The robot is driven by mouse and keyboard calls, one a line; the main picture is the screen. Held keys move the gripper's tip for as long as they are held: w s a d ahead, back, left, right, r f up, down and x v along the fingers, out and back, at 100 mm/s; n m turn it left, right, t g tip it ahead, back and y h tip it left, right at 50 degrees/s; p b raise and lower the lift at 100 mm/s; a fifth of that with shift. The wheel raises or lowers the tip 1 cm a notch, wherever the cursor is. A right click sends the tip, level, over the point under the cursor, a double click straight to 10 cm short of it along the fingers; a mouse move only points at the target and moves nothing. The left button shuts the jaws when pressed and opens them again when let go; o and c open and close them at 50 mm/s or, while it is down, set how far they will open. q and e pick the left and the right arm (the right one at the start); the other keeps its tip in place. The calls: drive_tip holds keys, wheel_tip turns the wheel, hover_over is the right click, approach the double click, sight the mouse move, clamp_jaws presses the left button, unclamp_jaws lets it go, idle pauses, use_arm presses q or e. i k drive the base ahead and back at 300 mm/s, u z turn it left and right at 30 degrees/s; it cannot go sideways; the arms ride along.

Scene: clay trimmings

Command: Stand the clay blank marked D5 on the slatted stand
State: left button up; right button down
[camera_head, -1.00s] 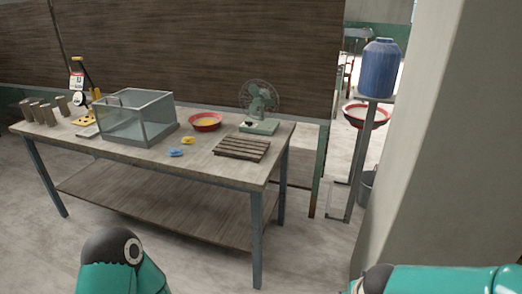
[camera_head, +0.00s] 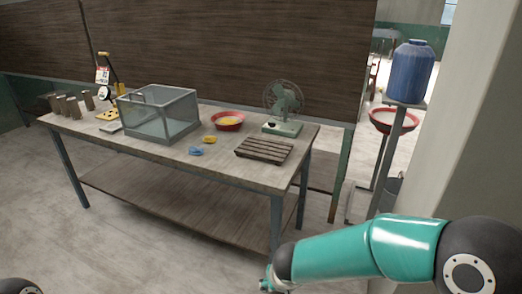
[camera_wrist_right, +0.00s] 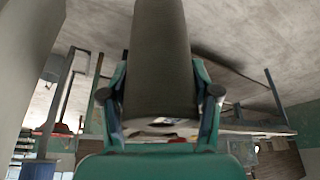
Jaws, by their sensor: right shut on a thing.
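My right gripper (camera_wrist_right: 162,98) is shut on a grey-brown clay blank (camera_wrist_right: 160,60), with one finger on each side of it. A pale patch with dark marks shows at the blank's near end, but I cannot read it, so I cannot tell whether it is D5. In the head view my right arm reaches in from the right, low in front of the table; its gripper and the blank are not clearly seen there. The slatted stand (camera_head: 264,150) lies flat and empty near the table's front right. My left gripper is out of view.
Several clay blanks (camera_head: 73,107) stand at the table's (camera_head: 225,174) far left. A glass tank (camera_head: 160,117), red bowl (camera_head: 228,120), green fan (camera_head: 284,112), and blue (camera_head: 196,151) and yellow (camera_head: 209,139) items are also on it. A wall pillar stands at right.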

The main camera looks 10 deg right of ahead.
sight(259, 145)
drive_tip(key=z, duration=0.2)
drive_tip(key=k, duration=0.35)
drive_tip(key=u, duration=0.6)
drive_tip(key=i, duration=1.4)
drive_tip(key=z, duration=0.45)
